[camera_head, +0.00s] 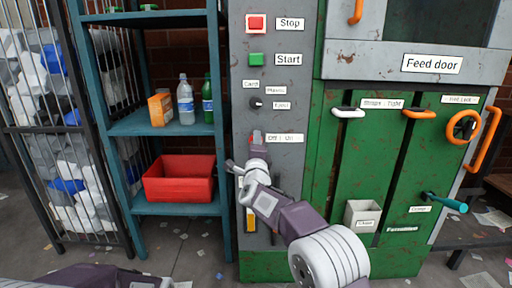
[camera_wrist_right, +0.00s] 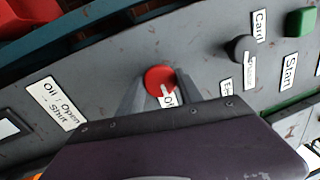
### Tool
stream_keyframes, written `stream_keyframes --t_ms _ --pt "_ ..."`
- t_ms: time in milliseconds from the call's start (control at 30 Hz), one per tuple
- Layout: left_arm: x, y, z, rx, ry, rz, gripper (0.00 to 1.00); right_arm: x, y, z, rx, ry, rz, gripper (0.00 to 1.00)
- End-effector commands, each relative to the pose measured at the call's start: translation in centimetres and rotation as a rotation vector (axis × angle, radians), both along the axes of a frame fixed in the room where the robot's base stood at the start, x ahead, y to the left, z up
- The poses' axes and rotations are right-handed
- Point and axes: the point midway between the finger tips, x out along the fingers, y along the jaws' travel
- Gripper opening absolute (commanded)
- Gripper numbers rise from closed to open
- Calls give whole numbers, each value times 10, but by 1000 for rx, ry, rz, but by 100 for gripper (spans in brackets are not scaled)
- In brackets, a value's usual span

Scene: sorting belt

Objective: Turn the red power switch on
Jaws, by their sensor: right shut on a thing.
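The red power switch (camera_wrist_right: 158,77) is a round red knob on the grey control panel, beside a label partly hidden by my gripper. In the head view only a bit of the red switch (camera_head: 256,136) shows above my right gripper (camera_head: 257,143), left of an "Off | On" label (camera_head: 285,138). In the wrist view my right gripper (camera_wrist_right: 159,84) has one finger on each side of the knob and is shut on it. The switch's exact angle is hard to tell. My left gripper is out of view; only part of my left arm shows at the bottom left.
The panel (camera_head: 285,180) also carries a red Stop button (camera_head: 256,22), a green Start button (camera_head: 256,59) and a black knob (camera_head: 256,103). A shelf with a red bin (camera_head: 180,182) stands left. The green machine with orange handles (camera_head: 418,114) stands right.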

Motion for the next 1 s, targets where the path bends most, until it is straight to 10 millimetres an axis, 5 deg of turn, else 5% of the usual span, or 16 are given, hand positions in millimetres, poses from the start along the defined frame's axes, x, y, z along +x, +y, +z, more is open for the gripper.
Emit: stream_keyframes --t_ms 667,700,733,1000 --pt "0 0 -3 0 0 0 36 0 0 1 56 -2 0 2" --pt "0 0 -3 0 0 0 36 0 0 1 55 -2 0 51" --pt "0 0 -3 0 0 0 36 0 0 1 55 -2 0 59" --pt "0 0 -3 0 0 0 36 0 0 0 54 -1 -1 63"
